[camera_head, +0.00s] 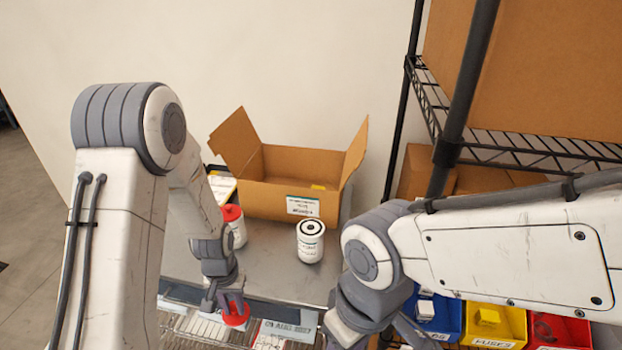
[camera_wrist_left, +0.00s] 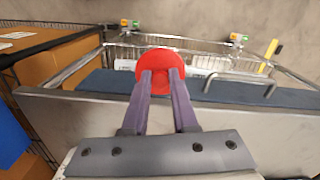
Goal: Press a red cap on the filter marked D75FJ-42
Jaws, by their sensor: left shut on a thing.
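My left gripper (camera_head: 230,306) is shut on a red cap (camera_head: 237,315), held low at the front edge of the grey table. In the left wrist view the red cap (camera_wrist_left: 160,58) sits at the tips of the two fingers (camera_wrist_left: 161,78). A white filter (camera_head: 310,243) with a bare dark ring on top stands upright on the table, right of the left gripper. Another white filter (camera_head: 238,232) with a red cap on top stands partly behind my left arm. The markings on both are too small to read. My right gripper (camera_head: 405,328) is low at the right, partly hidden by its own arm.
An open cardboard box (camera_head: 275,203) stands at the back of the table (camera_head: 268,262). Blue, yellow (camera_head: 495,325) and red bins stand at the lower right. A wire cart is below the front edge. A black rack (camera_head: 465,90) with boxes rises at the right.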

